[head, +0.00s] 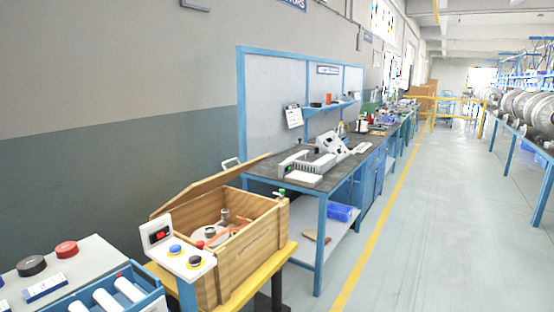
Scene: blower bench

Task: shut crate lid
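A wooden crate (247,252) stands on a yellow-topped table in the lower middle of the head view. Its wooden lid (205,186) is open, tilted up along the crate's back-left side. Inside the crate I see grey metal parts and a piece with red or orange on it (232,230); the crate's bottom is hidden. Neither of my grippers shows in this view.
A control box with buttons (180,252) on a blue post stands in front of the crate. A blue bin with white rolls (110,297) is at lower left. A workbench (320,180) stands behind. The floor at right is clear.

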